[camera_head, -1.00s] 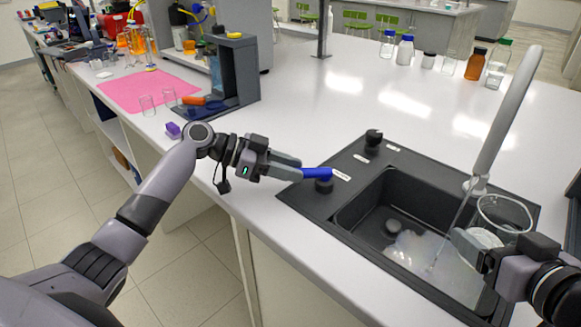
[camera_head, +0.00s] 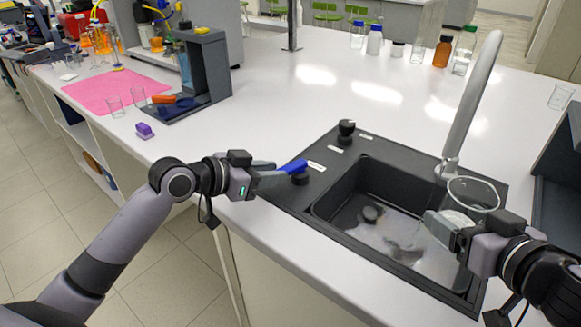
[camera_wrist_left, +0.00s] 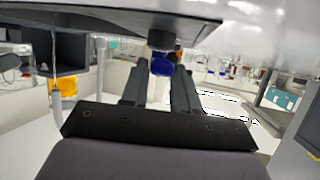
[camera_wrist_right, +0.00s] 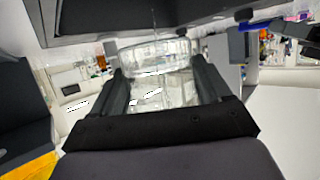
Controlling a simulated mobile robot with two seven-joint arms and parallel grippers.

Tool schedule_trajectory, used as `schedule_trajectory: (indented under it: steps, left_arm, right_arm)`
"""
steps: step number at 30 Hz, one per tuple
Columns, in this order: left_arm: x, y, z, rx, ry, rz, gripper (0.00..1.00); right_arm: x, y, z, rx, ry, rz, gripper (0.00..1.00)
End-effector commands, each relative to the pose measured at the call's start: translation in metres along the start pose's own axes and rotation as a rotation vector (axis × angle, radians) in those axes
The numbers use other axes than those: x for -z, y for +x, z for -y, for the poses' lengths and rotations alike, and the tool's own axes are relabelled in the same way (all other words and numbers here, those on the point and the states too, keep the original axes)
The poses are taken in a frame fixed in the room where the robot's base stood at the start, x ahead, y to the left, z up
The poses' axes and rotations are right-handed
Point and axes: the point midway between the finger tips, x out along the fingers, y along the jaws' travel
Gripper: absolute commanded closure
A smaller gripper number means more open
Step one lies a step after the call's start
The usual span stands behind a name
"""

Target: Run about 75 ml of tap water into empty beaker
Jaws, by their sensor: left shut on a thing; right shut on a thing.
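The clear glass beaker (camera_head: 478,198) is over the right side of the sink (camera_head: 350,203), below the pale tap spout (camera_head: 468,115). My right gripper (camera_head: 440,224) is shut on it. The beaker also shows between the fingers in the right wrist view (camera_wrist_right: 158,62), where a thin line like a water stream meets its rim. I cannot read the water level. My left gripper (camera_head: 279,173) is shut on the blue tap lever (camera_head: 295,166) at the sink's left edge; the lever shows as a blue end in the left wrist view (camera_wrist_left: 162,66).
A second black knob (camera_head: 346,130) stands at the sink's back left. Several bottles (camera_head: 443,52) are at the back of the bench. The middle bench is clear.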

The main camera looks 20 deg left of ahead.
Motion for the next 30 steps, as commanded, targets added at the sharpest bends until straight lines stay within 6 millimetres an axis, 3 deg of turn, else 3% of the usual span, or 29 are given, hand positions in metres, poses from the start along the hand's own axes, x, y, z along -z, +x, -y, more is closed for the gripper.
schedule_trajectory:
  steps: [12, 30]
  left_arm:
    - [-0.001, 0.004, -0.019, 0.182, -0.083, 0.0, 1.0]
    - [0.002, 0.003, -0.022, 0.257, -0.113, -0.006, 1.0]
  right_arm:
    - [0.001, 0.0, 0.0, 0.0, 0.0, -0.002, 0.55]
    - [0.001, 0.0, 0.0, 0.0, -0.001, -0.002, 0.55]
